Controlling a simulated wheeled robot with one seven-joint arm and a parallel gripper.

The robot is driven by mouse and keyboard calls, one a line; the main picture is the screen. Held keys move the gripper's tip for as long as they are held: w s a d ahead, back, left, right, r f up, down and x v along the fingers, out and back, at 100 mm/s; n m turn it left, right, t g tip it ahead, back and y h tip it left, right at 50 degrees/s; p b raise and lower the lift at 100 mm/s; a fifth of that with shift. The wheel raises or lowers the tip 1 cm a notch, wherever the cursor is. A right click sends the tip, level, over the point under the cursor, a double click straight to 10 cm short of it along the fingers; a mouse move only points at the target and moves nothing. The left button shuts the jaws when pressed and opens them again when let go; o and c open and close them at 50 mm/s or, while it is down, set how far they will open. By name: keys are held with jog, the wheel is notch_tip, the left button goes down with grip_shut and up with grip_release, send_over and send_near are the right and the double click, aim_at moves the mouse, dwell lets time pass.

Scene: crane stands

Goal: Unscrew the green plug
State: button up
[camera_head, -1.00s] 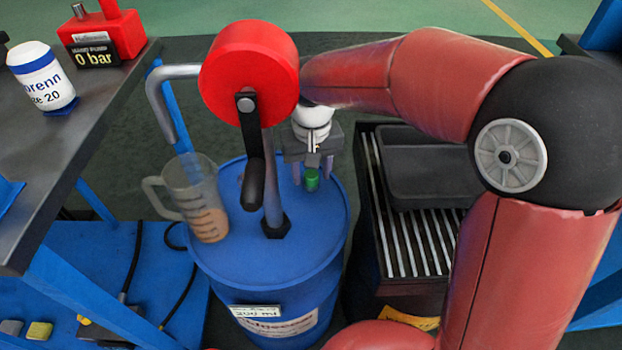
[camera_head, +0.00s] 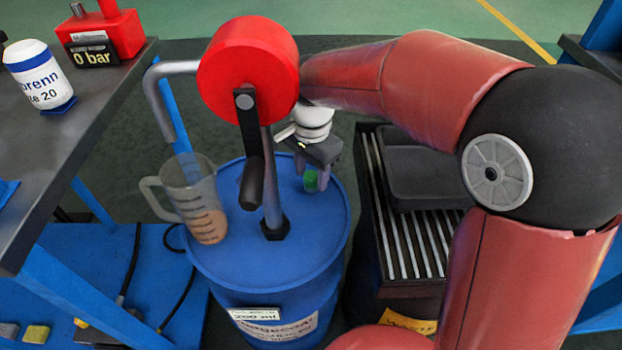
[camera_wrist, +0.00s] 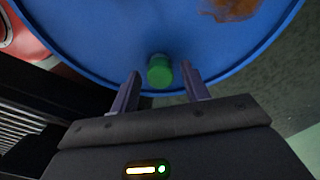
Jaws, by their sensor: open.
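The green plug (camera_head: 310,181) stands on the top of the blue drum (camera_head: 331,219), near its right edge. In the wrist view the green plug (camera_wrist: 160,70) shows between the two fingers. My gripper (camera_head: 312,184) points down at the plug. In the wrist view my gripper (camera_wrist: 160,82) is open, with one finger on each side of the plug and a gap on both sides. In the head view a finger hides part of the plug.
A red hand pump (camera_head: 247,70) with a crank rises from the drum. A measuring jug (camera_head: 190,197) with brown liquid stands left of it. A dark tray (camera_head: 425,174) lies on a slatted stand (camera_head: 403,245) to the right. A bench (camera_head: 50,142) is at the left.

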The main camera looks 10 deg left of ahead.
jog(key=m, duration=0.3)
jog(key=shift+c, duration=0.5)
jog(key=c, duration=0.9)
grip_shut()
jog(key=shift+r, duration=0.15)
jog(key=n+p, duration=0.1)
jog(key=n, duration=0.2)
jog(key=shift+r, duration=0.1)
jog(key=shift+n+p, duration=0.3)
jog(key=shift+n, duration=0.8)
